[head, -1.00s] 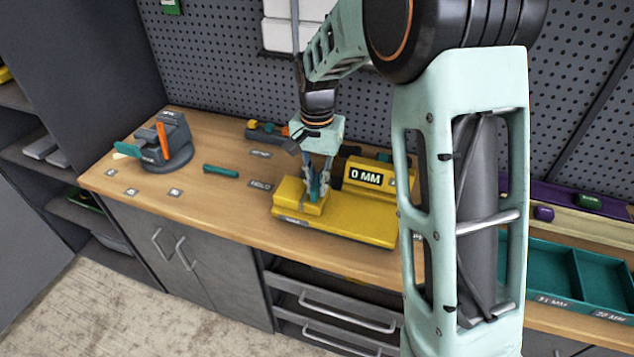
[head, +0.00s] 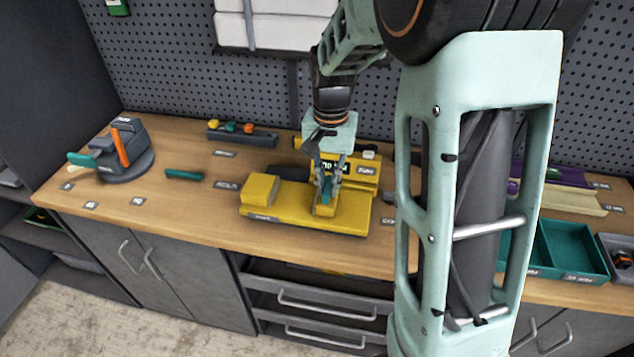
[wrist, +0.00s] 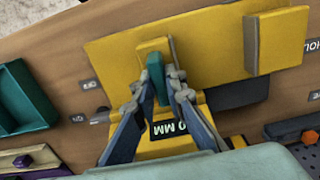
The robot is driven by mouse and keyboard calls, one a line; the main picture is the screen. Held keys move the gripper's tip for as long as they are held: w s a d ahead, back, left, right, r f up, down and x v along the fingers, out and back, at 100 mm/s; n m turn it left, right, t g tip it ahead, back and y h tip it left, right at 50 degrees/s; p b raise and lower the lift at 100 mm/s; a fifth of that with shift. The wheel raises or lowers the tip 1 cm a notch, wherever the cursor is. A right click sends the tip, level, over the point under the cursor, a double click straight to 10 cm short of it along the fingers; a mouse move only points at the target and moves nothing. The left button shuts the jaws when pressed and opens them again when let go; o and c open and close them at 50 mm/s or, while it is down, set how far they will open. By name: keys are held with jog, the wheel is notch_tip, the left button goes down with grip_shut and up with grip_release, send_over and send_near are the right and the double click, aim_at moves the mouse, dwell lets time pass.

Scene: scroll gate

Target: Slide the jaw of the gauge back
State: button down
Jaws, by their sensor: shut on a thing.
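The yellow gauge (head: 345,218) lies on the wooden bench. Its fixed end block (head: 260,190) stands at the left and also shows at the upper right of the wrist view (wrist: 280,40). The sliding jaw (head: 325,208) is a yellow block with a teal grip; a clear gap of bare gauge bed separates it from the end block. My gripper (head: 328,181) is shut on the teal grip (wrist: 155,75), with one finger on each side.
A grey vise-like fixture (head: 122,150) with an orange handle stands at the left. A teal bar (head: 184,174) lies near it. A dark holder with coloured pieces (head: 240,132) is at the back. Teal trays (head: 570,250) are at the right, beyond my arm.

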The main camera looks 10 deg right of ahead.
aim_at(330, 184)
jog(key=shift+d, duration=0.2)
jog(key=c, duration=2)
grip_release()
jog(key=shift+s+d, duration=0.1)
jog(key=shift+o, duration=0.2)
jog(key=shift+r, duration=0.2)
notch_tip(330, 184, up, 12)
jog(key=shift+f, duration=0.15)
